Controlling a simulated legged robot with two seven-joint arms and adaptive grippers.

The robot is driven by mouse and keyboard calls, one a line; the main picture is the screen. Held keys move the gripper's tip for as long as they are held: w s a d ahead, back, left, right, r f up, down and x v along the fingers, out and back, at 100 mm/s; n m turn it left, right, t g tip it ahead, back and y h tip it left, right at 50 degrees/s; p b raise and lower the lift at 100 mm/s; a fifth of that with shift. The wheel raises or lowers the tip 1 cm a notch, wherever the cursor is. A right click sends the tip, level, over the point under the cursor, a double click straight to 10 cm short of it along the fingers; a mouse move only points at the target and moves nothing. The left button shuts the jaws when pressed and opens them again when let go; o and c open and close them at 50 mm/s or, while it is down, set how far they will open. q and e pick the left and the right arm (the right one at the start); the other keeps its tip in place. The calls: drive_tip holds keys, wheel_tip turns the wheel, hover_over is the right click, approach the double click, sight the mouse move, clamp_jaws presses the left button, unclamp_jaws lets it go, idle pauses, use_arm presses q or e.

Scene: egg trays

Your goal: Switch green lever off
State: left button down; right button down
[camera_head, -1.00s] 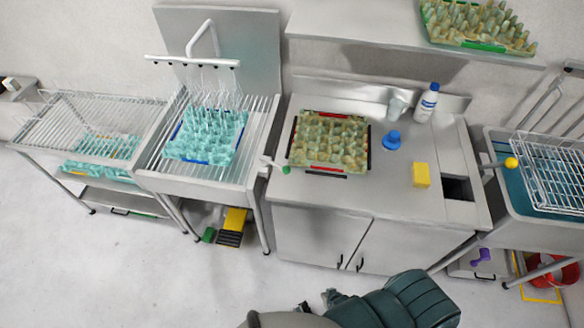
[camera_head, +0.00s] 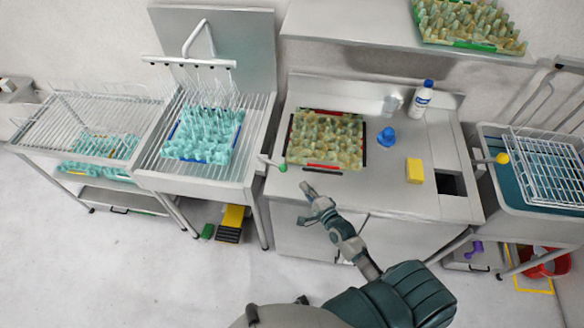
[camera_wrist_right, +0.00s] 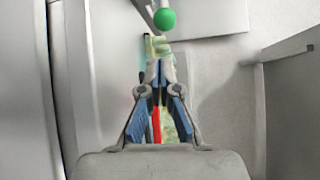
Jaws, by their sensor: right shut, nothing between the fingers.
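The green lever is a thin grey rod with a green ball end (camera_head: 283,168), at the left front edge of the steel counter in the head view. In the right wrist view the green ball (camera_wrist_right: 165,19) shows at the top, just beyond the fingertips. My right gripper (camera_head: 306,190) is a little in front and to the right of the ball, apart from it in the head view. Its fingers are together with nothing between them, as the right wrist view (camera_wrist_right: 158,65) also shows. My left gripper is out of view.
The counter (camera_head: 390,190) holds an egg tray (camera_head: 365,155), a blue knob-like object (camera_head: 387,137), a yellow block (camera_head: 415,171) and a white bottle (camera_head: 421,100). A rack with a teal egg tray (camera_head: 235,152) stands left. A yellow-ended lever (camera_head: 502,158) is right.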

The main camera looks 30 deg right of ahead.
drive_tip(key=shift+w+d+r+m, duration=0.1)
drive_tip(key=shift+d+m, duration=0.2)
drive_tip(key=w, duration=0.6)
drive_tip(key=w+a, duration=0.1)
drive_tip(key=w, duration=0.3)
drive_tip(key=shift+f+p, duration=0.35)
